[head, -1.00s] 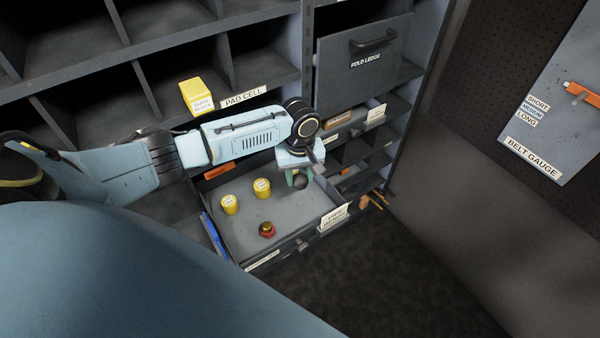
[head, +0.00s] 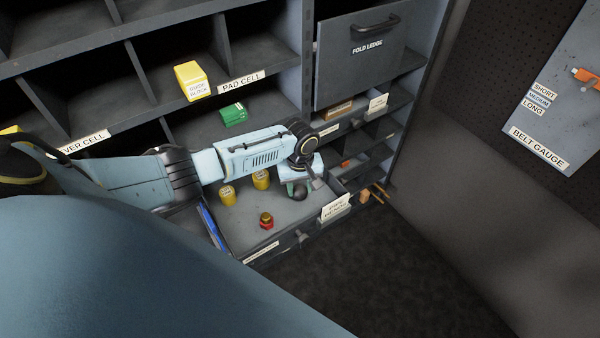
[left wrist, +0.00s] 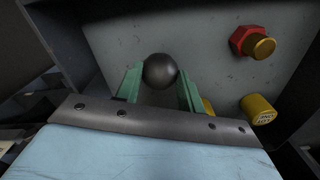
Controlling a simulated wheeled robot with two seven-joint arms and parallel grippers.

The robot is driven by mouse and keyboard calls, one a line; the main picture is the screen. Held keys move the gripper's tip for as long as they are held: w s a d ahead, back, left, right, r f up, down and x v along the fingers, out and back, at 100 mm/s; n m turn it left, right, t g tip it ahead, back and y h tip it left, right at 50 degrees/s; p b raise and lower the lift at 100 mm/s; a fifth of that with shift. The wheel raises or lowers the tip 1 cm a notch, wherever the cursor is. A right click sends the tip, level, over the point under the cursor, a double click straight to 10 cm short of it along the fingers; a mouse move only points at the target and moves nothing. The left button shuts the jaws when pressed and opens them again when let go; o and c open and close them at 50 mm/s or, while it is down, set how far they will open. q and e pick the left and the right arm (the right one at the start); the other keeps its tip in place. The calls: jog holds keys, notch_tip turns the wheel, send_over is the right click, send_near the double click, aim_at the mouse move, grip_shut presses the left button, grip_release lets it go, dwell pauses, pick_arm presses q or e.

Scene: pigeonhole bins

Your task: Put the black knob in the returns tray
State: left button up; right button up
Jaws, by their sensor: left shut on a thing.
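My left gripper (head: 297,189) is shut on the black knob (head: 300,194), low at the right part of an open grey drawer (head: 245,236). In the left wrist view the round dark knob (left wrist: 160,70) sits between the green fingertips (left wrist: 159,90), with the drawer's grey floor behind it. I cannot tell whether the knob touches the floor. I cannot read a returns tray label, so I cannot tell which container it is. My right gripper is not in view.
The drawer also holds two yellow cylinders (head: 227,194) and a red hex piece with a gold top (head: 266,220). A blue item (head: 212,228) lies along its left side. A green block (head: 233,114) and yellow block (head: 192,80) sit in cells above.

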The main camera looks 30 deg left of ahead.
pick_arm(q)
jog(key=shift+f, duration=0.35)
jog(key=shift+f+b, duration=0.4)
jog(key=shift+f, duration=0.1)
jog(key=o, duration=1.3)
jog(key=shift+c, duration=0.2)
